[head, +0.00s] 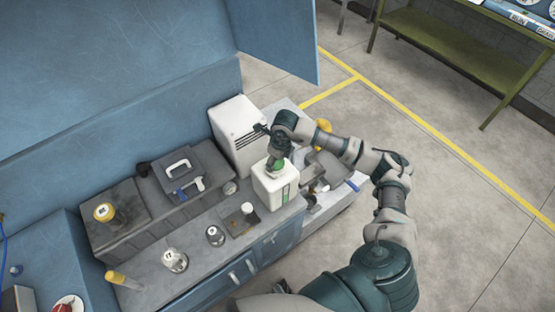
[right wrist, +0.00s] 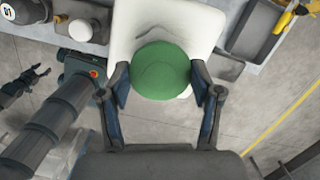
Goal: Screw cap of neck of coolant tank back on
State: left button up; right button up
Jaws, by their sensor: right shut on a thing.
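The coolant tank is a white, boxy container (head: 272,190) with a green mark on its side, standing near the right end of the bench; its top also shows in the right wrist view (right wrist: 205,28). The round green cap (right wrist: 162,70) is over the tank's top, between the fingers of my right gripper (right wrist: 160,84). The gripper is shut on it, one finger on each side. The cap hides the neck, so I cannot tell how it sits. A small dark claw (right wrist: 25,84) at the left of the wrist view looks like my left gripper; its jaws are unclear.
A white vented box (head: 237,135) stands just behind the tank. Glass jars (head: 175,260) and a white-capped bottle (head: 247,208) stand left of it. A grey tray (head: 328,165) with clutter lies to the right.

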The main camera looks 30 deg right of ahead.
jog(key=shift+f, duration=0.15)
jog(key=shift+f, duration=0.1)
jog(key=shift+d+f+b, duration=0.25)
jog(key=shift+b, duration=0.1)
jog(key=shift+a, duration=0.15)
dwell(0.4)
jog(key=shift+r, duration=0.15)
jog(key=shift+r, duration=0.25)
jog(key=shift+a, duration=0.3)
dwell(0.7)
